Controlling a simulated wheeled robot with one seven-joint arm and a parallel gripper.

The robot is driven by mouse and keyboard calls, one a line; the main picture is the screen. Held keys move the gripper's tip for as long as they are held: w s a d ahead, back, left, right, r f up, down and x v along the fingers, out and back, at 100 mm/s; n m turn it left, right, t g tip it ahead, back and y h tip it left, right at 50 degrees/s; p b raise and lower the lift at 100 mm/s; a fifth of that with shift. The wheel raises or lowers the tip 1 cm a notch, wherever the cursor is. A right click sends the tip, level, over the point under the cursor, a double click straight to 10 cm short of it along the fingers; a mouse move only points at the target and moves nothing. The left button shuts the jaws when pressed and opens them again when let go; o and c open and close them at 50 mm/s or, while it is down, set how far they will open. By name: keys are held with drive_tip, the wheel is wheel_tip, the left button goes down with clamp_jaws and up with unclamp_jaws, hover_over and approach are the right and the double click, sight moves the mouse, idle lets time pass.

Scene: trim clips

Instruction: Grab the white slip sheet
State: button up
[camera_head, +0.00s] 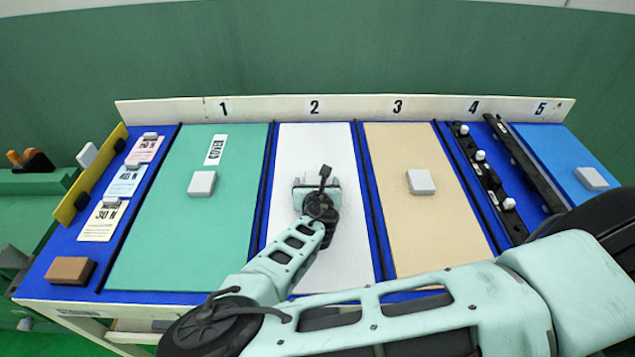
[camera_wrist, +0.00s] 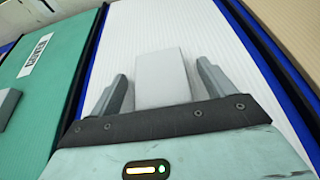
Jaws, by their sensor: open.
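The white slip sheet (camera_head: 345,255) lies flat in the second bay, under the number 2; it also fills the middle of the wrist view (camera_wrist: 215,45). A pale block (camera_wrist: 163,78), like the small blocks on the neighbouring sheets, stands on the white sheet. My gripper (camera_wrist: 160,85) is open, with one finger on each side of this block. I cannot tell whether the fingers touch it. In the head view my gripper (camera_head: 316,182) is over the upper middle of the white sheet and hides most of the block.
A green sheet (camera_head: 170,245) marked COVER lies in bay 1, with a block (camera_head: 202,183) on it. A tan sheet (camera_head: 440,235) with a block (camera_head: 421,181) lies in bay 3. Dark strips with clips (camera_head: 487,175) lie in bay 4. Coloured weight cards (camera_head: 125,180) lie at the left.

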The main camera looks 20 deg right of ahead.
drive_tip(key=c, duration=1.2)
drive_tip(key=shift+r, duration=0.1)
